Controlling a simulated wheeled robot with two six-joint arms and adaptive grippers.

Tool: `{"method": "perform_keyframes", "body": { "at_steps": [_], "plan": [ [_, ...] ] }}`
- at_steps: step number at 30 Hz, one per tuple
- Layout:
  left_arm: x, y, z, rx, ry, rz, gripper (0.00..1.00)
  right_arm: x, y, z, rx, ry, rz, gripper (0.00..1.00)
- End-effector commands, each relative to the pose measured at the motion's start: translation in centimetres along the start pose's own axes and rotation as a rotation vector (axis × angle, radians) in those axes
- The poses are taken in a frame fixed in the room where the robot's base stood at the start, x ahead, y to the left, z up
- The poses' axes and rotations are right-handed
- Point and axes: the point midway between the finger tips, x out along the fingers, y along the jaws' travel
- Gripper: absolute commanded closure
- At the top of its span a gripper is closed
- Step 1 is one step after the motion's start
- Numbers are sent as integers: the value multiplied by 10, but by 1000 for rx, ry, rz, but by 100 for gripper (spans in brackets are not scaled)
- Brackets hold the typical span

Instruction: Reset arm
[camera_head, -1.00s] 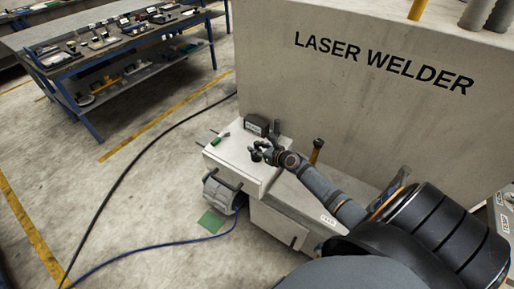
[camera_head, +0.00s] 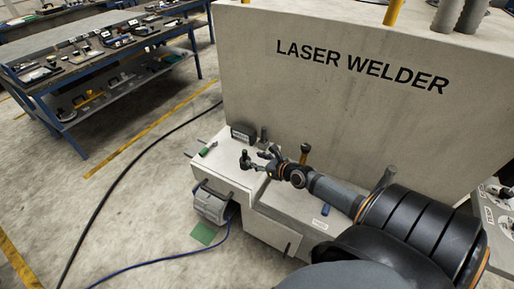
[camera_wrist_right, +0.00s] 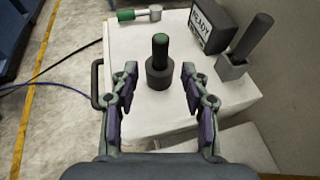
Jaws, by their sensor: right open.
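My right gripper (camera_head: 258,158) is open and empty above the pale machine block in front of the laser welder. In the right wrist view its two fingers (camera_wrist_right: 159,75) stand apart on either side of a dark upright post with a green top (camera_wrist_right: 160,50). The post sits in a wider dark collar (camera_wrist_right: 160,74) on the block's white top (camera_wrist_right: 200,92). It appears ahead of the fingertips, and I see no contact. My left gripper is not in view.
A box reading READY (camera_wrist_right: 209,27) stands at the block's back, beside a dark rod in a grey holder (camera_wrist_right: 232,66). A green-handled tool (camera_wrist_right: 139,15) lies at the edge. The laser welder's wall (camera_head: 340,110) rises behind.

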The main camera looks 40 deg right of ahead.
Motion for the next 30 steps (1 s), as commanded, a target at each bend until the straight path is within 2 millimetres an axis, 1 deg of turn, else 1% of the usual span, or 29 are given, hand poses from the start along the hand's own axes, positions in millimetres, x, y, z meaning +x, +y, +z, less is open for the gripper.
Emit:
{"method": "perform_keyframes", "body": {
  "at_steps": [19,21,23,26,27,29,30],
  "plan": [
    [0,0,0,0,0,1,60,0,0,0,0,0,0,53],
    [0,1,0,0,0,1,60,0,4,-1,-18,5,6,53],
    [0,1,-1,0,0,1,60,0,16,-4,-88,22,30,53],
    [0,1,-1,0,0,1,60,-6,60,-18,-376,80,124,53],
    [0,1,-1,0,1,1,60,-12,82,-25,-544,105,178,53],
    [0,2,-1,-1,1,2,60,-22,113,-35,-828,136,267,53],
    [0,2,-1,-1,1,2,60,-31,131,-41,-1023,150,327,53]
  ]
}}
